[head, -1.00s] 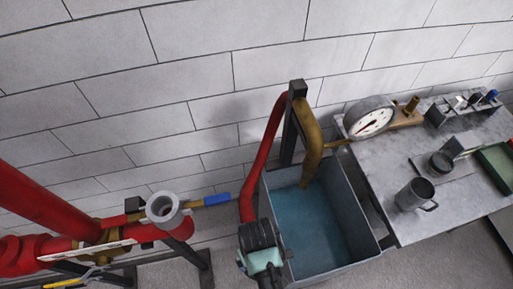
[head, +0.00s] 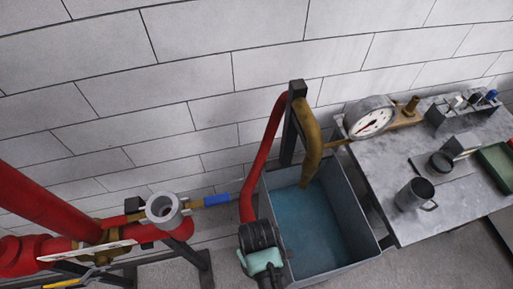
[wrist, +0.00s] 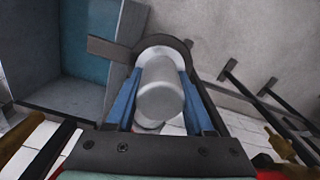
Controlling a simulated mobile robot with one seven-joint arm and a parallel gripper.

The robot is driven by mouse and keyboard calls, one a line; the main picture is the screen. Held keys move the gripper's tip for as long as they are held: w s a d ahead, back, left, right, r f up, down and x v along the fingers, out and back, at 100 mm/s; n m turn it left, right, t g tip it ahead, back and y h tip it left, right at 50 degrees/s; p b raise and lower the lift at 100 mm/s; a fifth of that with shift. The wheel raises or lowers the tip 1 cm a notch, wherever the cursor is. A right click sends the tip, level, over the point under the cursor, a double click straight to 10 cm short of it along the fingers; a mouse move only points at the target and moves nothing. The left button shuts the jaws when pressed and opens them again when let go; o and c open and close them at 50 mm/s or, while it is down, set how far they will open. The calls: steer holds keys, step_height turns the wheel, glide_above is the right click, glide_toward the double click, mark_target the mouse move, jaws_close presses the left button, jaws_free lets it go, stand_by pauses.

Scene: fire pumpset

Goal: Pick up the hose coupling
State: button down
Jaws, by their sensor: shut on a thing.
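My gripper (wrist: 160,95) is shut on the hose coupling (wrist: 160,92), a pale grey metal cylinder with a wider round collar behind it. The two blue fingers press on its left and right sides in the wrist view. In the head view my gripper (head: 262,262) is at the bottom middle, beside the left wall of the tank. The red hose (head: 262,150) arches from a dark post down to my gripper. The coupling itself is hidden there behind the gripper's body.
A grey tank (head: 358,215) with a blue inside stands right of my gripper. A bench (head: 378,165) at right carries a gauge (head: 370,118) and mug (head: 415,194).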

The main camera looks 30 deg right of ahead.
steer(key=shift+r, duration=0.15)
step_height(320, 180, up, 10)
steer(key=shift+f+b, duration=0.15)
steer(key=shift+b, duration=0.35)
step_height(320, 180, up, 6)
steer(key=p, duration=0.7)
stand_by(0.4)
